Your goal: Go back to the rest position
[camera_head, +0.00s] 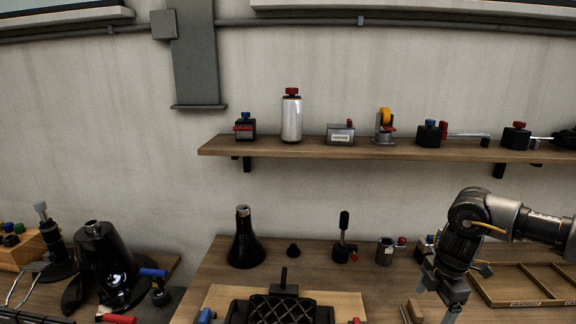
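My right arm (515,222) comes in from the right edge and bends down at a jointed elbow. My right gripper (437,298) points down over the right part of the workbench (215,272), with its fingers spread apart and nothing seen between them. Its lower fingertip is close to the bottom edge of the picture. My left gripper is not in view.
A wooden divided tray (520,284) lies right of my gripper. A black grid-topped device (282,310) sits on a board at front centre. A black conical flask (245,240) stands behind. A wall shelf (300,149) holds several small items.

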